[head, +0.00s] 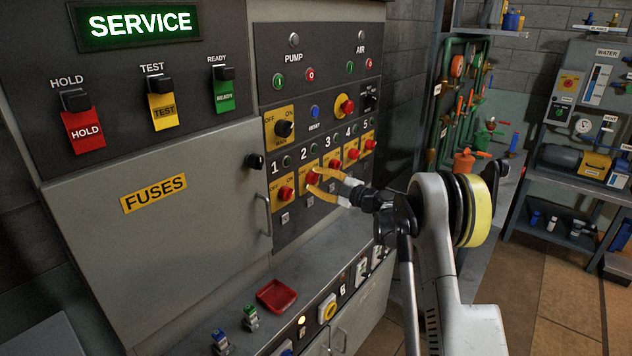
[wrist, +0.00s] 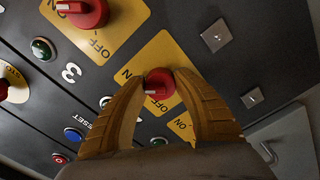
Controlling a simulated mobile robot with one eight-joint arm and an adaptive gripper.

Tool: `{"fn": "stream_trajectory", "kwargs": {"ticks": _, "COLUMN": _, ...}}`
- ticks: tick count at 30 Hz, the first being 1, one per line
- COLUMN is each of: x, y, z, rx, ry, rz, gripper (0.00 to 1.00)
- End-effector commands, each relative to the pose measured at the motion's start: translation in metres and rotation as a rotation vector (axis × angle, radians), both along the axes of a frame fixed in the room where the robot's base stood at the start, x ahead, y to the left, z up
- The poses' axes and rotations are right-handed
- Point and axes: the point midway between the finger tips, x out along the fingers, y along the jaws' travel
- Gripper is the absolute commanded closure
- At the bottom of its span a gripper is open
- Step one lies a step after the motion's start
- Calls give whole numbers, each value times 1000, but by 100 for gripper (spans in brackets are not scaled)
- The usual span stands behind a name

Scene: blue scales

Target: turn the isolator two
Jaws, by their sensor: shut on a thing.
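Isolator two is a red rotary knob (head: 312,179) on a yellow plate, second from the left in the numbered row of the dark panel. My gripper (head: 313,180) reaches it from the right, its two yellow-brown fingers on either side of the knob. In the wrist view, the red knob (wrist: 160,83) sits between the fingertips (wrist: 160,76), and the gripper is shut on it. The knob's white mark points to the left of the wrist picture, like the mark on the neighbouring isolator three (wrist: 88,12). Parts of the plate's lettering are hidden by the fingers.
Isolator one (head: 286,193) is close on the left, and isolators four (head: 352,154) and five (head: 370,145) lie to the right. A ledge below carries a red tray (head: 278,296) and small switches. A handle (head: 265,215) sticks out of the fuses door.

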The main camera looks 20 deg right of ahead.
Motion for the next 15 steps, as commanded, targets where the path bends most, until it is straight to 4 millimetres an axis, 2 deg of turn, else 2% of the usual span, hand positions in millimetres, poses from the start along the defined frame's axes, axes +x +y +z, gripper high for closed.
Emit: {"fn": "stream_trajectory", "kwargs": {"ticks": 15, "x": 0, "y": 0, "z": 1, "rx": 67, "ry": 39, "rz": -1, "gripper": 95}}
